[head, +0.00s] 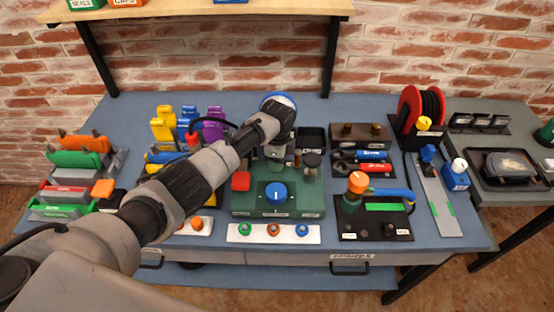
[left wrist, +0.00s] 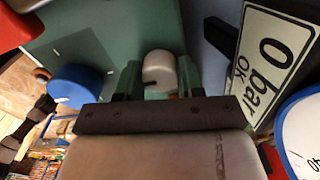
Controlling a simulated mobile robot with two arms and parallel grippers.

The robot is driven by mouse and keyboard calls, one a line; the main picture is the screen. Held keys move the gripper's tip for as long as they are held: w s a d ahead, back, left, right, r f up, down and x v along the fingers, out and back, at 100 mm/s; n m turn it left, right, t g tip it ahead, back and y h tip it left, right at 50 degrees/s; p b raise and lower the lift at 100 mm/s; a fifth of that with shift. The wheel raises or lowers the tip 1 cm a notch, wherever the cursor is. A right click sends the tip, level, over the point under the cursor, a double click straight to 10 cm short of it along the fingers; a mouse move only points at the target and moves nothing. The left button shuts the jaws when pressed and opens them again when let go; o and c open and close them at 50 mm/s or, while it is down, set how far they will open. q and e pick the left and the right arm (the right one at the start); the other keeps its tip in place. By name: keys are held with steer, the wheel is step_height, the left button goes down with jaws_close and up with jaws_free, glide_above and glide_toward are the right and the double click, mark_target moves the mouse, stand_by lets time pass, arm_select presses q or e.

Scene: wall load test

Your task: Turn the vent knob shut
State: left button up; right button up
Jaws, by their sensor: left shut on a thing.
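My left gripper (head: 279,158) reaches down over the green test unit (head: 300,207), behind its large blue knob (head: 276,192). In the left wrist view, the fingers (left wrist: 160,82) are shut on a pale, rounded knob (left wrist: 159,68) with a dark mark on its side, apparently the vent knob. In the head view the gripper hides this knob. The blue knob also shows in the left wrist view (left wrist: 76,86), apart from the fingers. A sign (left wrist: 268,58) reading "0 bar OK" and a blue-rimmed gauge (left wrist: 302,135) are at the right there. My right gripper is not in view.
A red block (head: 241,181) and a dark round-topped post (head: 311,163) flank the gripper closely. A white strip with several knobs (head: 252,233) lies in front. An orange-topped valve (head: 358,183) stands right, a red hose reel (head: 411,105) further back.

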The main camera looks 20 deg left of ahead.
arm_select(q)
steer(key=shift+r, duration=0.1)
steer(key=o, duration=0.9)
step_height(320, 180, up, 11)
steer(key=shift+w+f+b, duration=0.15)
steer(key=shift+b, duration=0.35)
steer(key=shift+f, duration=0.1)
